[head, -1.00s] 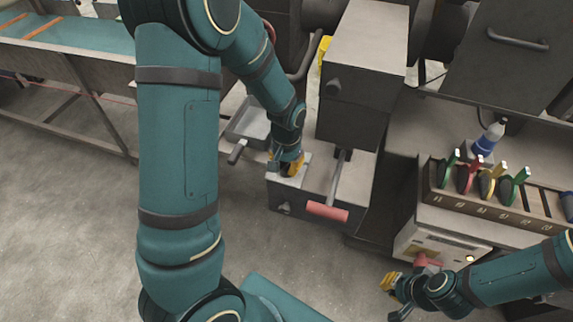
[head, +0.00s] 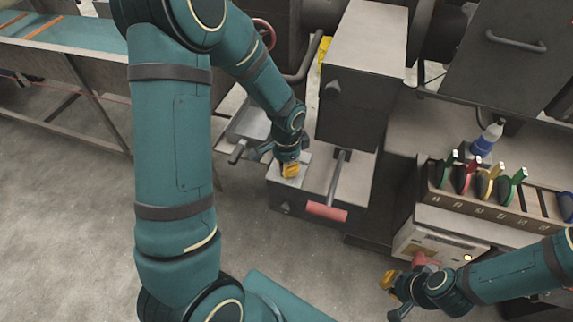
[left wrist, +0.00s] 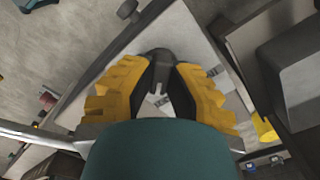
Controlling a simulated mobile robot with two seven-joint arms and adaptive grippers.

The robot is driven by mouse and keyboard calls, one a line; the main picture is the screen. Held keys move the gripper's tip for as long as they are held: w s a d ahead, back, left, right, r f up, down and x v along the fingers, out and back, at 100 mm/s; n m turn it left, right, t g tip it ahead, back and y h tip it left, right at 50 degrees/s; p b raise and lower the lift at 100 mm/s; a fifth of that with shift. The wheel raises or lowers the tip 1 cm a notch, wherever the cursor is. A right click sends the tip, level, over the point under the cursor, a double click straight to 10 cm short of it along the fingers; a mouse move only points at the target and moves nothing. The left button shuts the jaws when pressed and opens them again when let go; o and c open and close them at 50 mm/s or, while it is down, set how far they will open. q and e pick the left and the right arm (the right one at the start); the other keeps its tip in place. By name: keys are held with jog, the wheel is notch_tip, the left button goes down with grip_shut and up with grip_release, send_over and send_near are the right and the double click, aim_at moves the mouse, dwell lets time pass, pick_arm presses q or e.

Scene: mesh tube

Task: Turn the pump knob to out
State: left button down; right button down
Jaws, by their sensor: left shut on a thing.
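My left gripper (head: 290,170) points down onto the light top plate of a low grey box (head: 318,187) in the head view. In the left wrist view, its yellow fingers (left wrist: 160,85) are shut on a dark knob (left wrist: 159,58), with one finger on each side. The knob stands on a pale plate (left wrist: 188,42) with small dark markings, too small to read. In the head view the knob is hidden by the gripper. My right gripper (head: 394,290) hangs at the lower right, near a panel box; its jaw opening is unclear.
A red-handled lever (head: 326,212) sticks out beside the left gripper, and a tall dark box (head: 352,125) stands behind it. A rack (head: 500,203) of coloured-handled tools and a panel box (head: 436,247) are at the right. The floor at front is clear.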

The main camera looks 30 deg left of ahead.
dwell(0.5)
pick_arm(q)
jog(key=c, duration=0.9)
grip_release()
jog(key=shift+c, duration=0.2)
notch_tip(320, 180, up, 12)
